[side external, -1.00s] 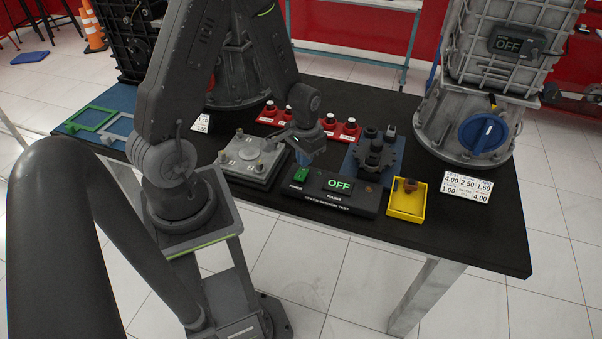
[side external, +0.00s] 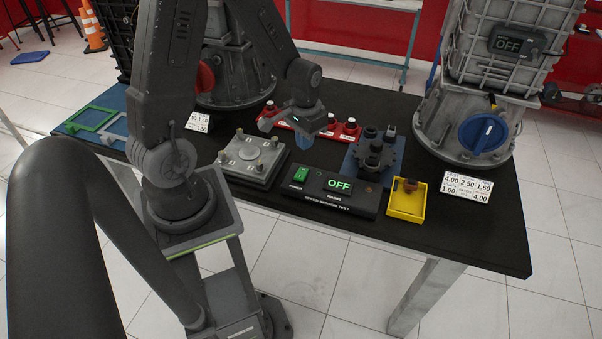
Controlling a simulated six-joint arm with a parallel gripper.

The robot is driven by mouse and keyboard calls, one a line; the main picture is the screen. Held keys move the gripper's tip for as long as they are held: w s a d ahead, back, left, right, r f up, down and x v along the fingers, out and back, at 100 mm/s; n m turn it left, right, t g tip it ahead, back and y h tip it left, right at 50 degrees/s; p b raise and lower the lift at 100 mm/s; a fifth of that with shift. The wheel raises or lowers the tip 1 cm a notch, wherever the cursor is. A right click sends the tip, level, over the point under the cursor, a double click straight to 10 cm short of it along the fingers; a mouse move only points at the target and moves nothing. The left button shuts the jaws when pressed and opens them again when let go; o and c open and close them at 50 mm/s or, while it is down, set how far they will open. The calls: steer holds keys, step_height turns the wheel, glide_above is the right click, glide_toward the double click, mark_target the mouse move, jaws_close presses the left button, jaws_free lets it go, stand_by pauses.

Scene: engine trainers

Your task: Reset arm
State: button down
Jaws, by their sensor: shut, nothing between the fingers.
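My gripper (side external: 286,131) hangs from my arm above the middle of the black table, in front of the red sensor holders. It is shut and empty.
Two engine trainers (side external: 484,130) (side external: 235,78) stand at the back. Red holders (side external: 347,132) sit behind the gripper.

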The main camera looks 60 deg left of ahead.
steer(key=s+d+r+m+t, duration=0.1)
steer(key=s+d+r+t, duration=0.1)
steer(key=r, duration=0.5)
steer(key=s+d+r+m+t, duration=0.1)
steer(key=s+d+r, duration=0.3)
steer(key=d+r, duration=0.3)
steer(key=s+d+r+m+t, duration=0.1)
steer(key=s+d+r+t, duration=0.1)
steer(key=s+d+r, duration=0.2)
step_height(320, 180, up, 4)
steer(key=shift+d+f+t, duration=0.1)
steer(key=shift+d+t, duration=0.15)
steer(key=shift+t, duration=0.05)
